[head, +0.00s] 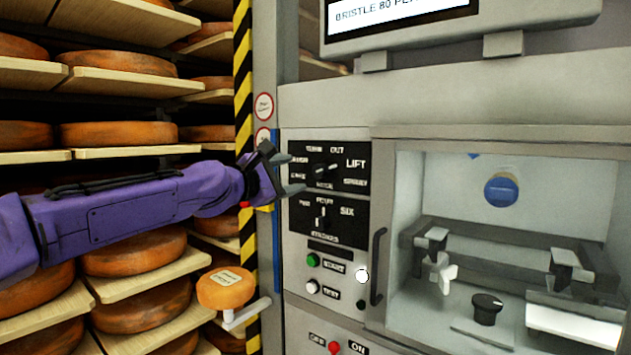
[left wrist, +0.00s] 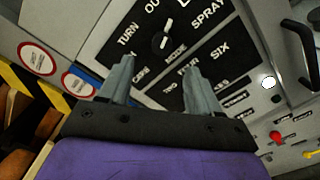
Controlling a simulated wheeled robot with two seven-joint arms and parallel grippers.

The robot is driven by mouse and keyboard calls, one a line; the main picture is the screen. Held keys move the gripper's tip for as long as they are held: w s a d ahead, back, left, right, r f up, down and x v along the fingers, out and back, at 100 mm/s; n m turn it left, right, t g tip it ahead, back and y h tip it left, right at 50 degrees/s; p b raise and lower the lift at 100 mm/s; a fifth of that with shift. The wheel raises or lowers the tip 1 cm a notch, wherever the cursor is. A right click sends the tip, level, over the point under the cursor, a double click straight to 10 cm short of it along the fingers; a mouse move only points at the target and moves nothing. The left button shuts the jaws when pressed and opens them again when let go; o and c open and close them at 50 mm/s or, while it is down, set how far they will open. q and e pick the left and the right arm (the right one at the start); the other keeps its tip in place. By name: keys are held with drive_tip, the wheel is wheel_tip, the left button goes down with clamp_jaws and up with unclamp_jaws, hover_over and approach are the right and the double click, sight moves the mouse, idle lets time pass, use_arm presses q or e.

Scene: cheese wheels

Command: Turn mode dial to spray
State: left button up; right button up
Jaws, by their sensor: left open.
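The mode dial (head: 326,168) is a small dark knob with a white mark on the upper black panel. It also shows in the left wrist view (left wrist: 162,41). Its white mark appears to point toward LIFT. The SPRAY label (head: 355,181) is at the lower right of the dial, just below LIFT; it also shows in the left wrist view (left wrist: 208,14). My left gripper (head: 291,173) is open and empty at the panel's left edge, with its fingers toward the dial. In the left wrist view the dial appears beyond the gap between the fingertips (left wrist: 158,65). My right gripper is out of view.
A second black panel with a small dial (head: 320,217) sits below. A dark door handle (head: 378,267) stands out to the right, beside a glazed chamber (head: 510,145). Green (head: 312,260) and white buttons are lower down. Shelves of cheese wheels (head: 118,134) fill the left.

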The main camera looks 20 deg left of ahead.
sight(318, 171)
use_arm(q)
drive_tip(key=p+x, duration=0.3)
drive_tip(key=x, duration=0.7)
drive_tip(key=shift+f, duration=0.1)
drive_tip(key=shift+w+d+f+p, duration=0.1)
drive_tip(key=shift+w+d+p, duration=0.05)
drive_tip(key=shift+w+p, duration=0.15)
drive_tip(key=c, duration=1)
